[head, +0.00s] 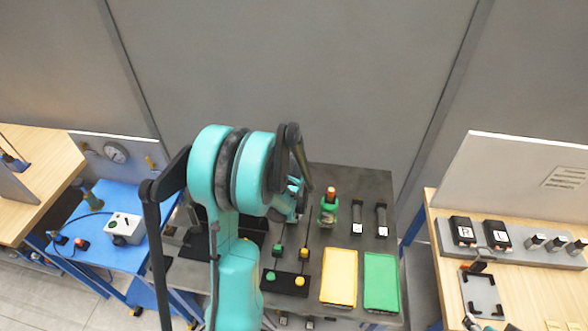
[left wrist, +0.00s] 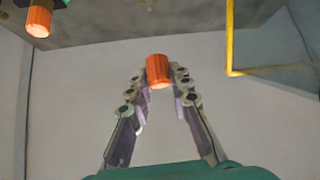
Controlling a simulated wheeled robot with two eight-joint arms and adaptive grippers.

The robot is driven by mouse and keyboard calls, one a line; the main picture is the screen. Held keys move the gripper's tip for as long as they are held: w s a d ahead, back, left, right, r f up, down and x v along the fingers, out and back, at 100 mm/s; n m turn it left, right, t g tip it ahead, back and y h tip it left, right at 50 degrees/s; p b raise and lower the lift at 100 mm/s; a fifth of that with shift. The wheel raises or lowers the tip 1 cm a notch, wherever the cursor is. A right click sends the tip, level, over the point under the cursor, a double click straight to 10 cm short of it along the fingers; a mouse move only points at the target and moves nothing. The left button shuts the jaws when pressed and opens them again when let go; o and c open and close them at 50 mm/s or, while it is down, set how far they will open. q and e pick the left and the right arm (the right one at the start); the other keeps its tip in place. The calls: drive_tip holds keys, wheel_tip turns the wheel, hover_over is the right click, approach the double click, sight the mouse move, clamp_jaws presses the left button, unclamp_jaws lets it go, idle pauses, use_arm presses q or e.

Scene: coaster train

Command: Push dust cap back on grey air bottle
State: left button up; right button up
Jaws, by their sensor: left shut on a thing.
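In the left wrist view an orange ribbed dust cap (left wrist: 158,71) sits between the fingertips of my left gripper (left wrist: 160,84), which is shut on it. Bare grey surface shows around the held cap. In the head view my left arm hangs over the dark table, and the gripper (head: 298,196) is mostly hidden behind the arm. I cannot make out the grey air bottle in either view. A green bottle (head: 328,214) with its own orange cap (head: 331,193) stands just right of the gripper.
On the dark table (head: 360,180) lie two black holders (head: 357,215), a yellow tray (head: 338,277), a green tray (head: 380,281) and a black button box (head: 286,283). A blue bench (head: 105,200) stands left, a wooden bench (head: 520,300) right. A grey wall is behind.

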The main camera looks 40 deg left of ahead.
use_arm(q)
drive_tip(key=shift+f+b, duration=0.2)
drive_tip(key=shift+b, duration=0.2)
wheel_tip(320, 180, down, 6)
drive_tip(key=b, duration=0.5)
drive_tip(key=shift+r, duration=0.25)
drive_tip(key=shift+b, duration=0.7)
idle(1.1)
drive_tip(key=shift+f+b, duration=1.55)
drive_tip(key=shift+b, duration=0.05)
idle(0.4)
drive_tip(key=o, duration=0.9)
